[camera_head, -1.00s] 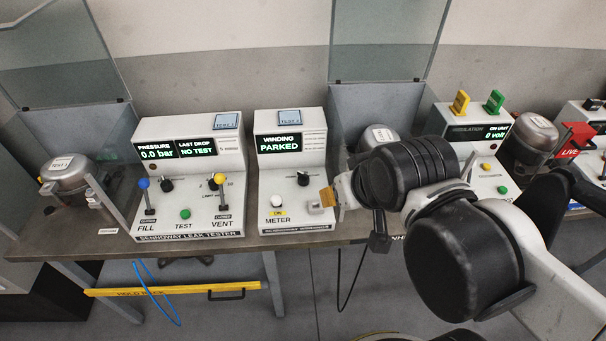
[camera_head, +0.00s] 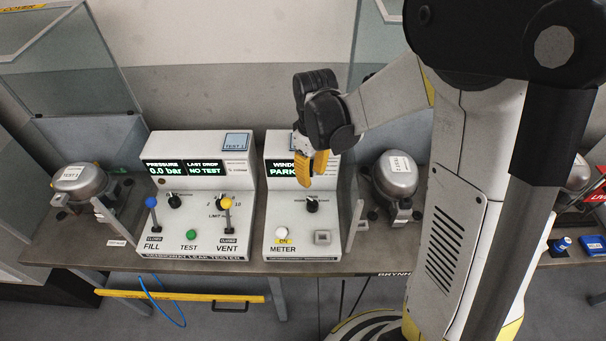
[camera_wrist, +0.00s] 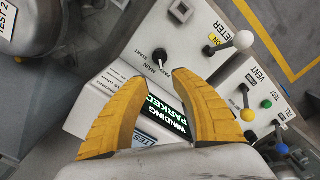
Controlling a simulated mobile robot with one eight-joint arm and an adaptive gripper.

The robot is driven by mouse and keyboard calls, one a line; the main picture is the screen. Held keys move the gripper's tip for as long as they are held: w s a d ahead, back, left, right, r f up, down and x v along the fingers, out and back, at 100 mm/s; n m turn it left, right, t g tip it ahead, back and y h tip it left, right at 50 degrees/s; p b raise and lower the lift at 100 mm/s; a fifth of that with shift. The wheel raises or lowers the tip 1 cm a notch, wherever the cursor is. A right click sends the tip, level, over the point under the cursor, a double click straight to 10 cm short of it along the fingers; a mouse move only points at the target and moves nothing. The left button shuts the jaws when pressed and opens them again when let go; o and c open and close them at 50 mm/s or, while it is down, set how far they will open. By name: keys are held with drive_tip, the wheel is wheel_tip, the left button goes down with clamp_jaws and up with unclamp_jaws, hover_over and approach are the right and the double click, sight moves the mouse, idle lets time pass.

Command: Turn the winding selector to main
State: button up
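The winding selector (camera_head: 312,204) is a small black knob on the front panel of the white winding meter box (camera_head: 272,222). In the wrist view the knob (camera_wrist: 160,56) has a light pointer mark, with MAIN and START printed beside it. The box's display (camera_head: 286,169) reads WINDING, with PARKED beneath, partly hidden by my gripper in the head view. My gripper (camera_head: 312,178) is above the panel, just behind and above the knob. In the wrist view the yellow fingers (camera_wrist: 156,76) are spread with nothing between them; the knob lies just beyond their tips.
The leak tester (camera_head: 198,220), with blue and yellow levers, stands to the left. A compressor (camera_head: 394,178) stands close on the right, behind a thin upright plate.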

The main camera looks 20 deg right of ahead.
sight(311, 200)
wheel_tip(311, 200, down, 11)
drive_tip(key=b, duration=0.3)
drive_tip(key=shift+r, duration=0.15)
drive_tip(key=shift+s, duration=0.1)
clamp_jaws()
